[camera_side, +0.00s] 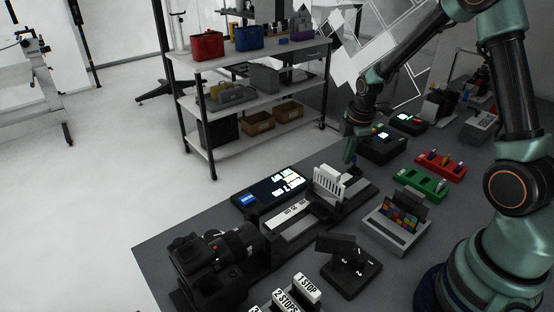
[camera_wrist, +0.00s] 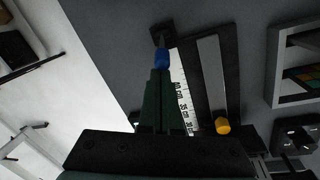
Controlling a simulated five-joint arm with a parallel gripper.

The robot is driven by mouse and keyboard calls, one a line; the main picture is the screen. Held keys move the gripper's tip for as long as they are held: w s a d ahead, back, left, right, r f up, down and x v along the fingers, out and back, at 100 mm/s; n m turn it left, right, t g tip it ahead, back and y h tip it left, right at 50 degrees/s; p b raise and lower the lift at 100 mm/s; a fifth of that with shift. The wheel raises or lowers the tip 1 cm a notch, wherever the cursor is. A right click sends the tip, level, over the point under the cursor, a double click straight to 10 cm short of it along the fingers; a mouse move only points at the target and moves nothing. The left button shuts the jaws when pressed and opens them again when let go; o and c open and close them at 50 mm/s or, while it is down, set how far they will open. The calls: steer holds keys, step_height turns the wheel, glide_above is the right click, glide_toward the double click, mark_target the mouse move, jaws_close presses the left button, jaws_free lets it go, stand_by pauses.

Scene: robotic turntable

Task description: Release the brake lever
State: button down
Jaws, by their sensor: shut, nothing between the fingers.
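In the wrist view a blue-tipped lever (camera_wrist: 162,57) stands at the far end of a black rail (camera_wrist: 232,65) with a white centimetre scale (camera_wrist: 182,90); it looks like the brake lever. My gripper (camera_wrist: 160,74) is shut and empty, its dark green fingers together and pointing at the blue tip. The fingertips overlap or nearly meet it; I cannot tell if they touch. A yellow knob (camera_wrist: 222,127) sits at the near end of the rail. In the side view my gripper (camera_side: 348,161) is low behind a white slotted plate (camera_side: 329,184), and the lever is hard to make out.
A grey tray with coloured patches (camera_side: 396,226), green (camera_side: 420,184) and red (camera_side: 441,165) racks stand right. White stop blocks (camera_side: 297,288) are in front. Shelves stand behind.

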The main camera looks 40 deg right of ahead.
mark_target(353, 166)
steer(key=shift+d+r, duration=0.2)
steer(key=shift+d, duration=0.25)
steer(key=shift+d+r, duration=0.25)
steer(key=shift+d, duration=0.25)
steer(key=shift+d+r, duration=0.2)
steer(key=shift+d, duration=0.95)
steer(key=shift+a, duration=0.1)
steer(key=shift+r, duration=0.1)
steer(key=shift+r, duration=0.7)
steer(key=shift+a, duration=0.1)
